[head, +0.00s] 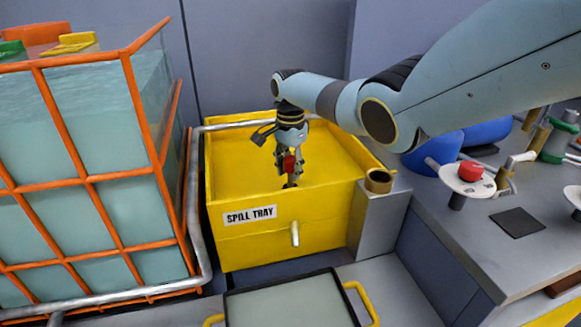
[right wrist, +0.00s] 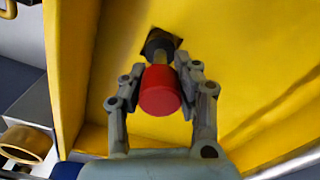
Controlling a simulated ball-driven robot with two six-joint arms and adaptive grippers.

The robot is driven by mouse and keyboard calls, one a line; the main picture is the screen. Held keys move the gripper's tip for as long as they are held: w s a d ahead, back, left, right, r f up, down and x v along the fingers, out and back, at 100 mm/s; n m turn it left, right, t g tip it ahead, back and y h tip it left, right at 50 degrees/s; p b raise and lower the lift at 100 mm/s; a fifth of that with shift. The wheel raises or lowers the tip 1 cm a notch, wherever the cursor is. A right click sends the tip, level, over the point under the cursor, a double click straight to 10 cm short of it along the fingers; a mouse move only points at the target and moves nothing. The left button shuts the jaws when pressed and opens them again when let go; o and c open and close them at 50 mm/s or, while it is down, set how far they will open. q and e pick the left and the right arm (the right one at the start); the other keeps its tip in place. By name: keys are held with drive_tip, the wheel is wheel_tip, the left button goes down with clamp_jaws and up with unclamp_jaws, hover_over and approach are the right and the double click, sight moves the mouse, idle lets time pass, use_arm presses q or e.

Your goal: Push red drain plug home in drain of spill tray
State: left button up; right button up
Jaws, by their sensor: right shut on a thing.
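The yellow spill tray (head: 330,205) stands in the middle of the head view, labelled on its front wall. My right gripper (head: 289,166) reaches down inside it, shut on the red drain plug (head: 290,162). In the right wrist view the plug's red head (right wrist: 160,92) sits between the two fingers (right wrist: 158,80). Its grey stem and black lower end point at the dark drain (right wrist: 175,42) in the yellow floor. The black end overlaps the drain in this view; I cannot tell how deep it sits. My left gripper is not in view.
A caged tank of liquid (head: 90,150) stands close at the tray's left. A grey pipe (head: 196,200) runs between them. A brass ring fitting (head: 378,180) is at the tray's right corner. A bench with a red button (head: 470,171) is at right. A flat tray (head: 290,303) lies in front.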

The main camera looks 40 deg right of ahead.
drive_tip(key=shift+f+b, duration=0.45)
drive_tip(key=shift+f, duration=0.3)
drive_tip(key=o, duration=1.1)
wheel_tip(320, 180, up, 12)
drive_tip(key=shift+r, duration=0.1)
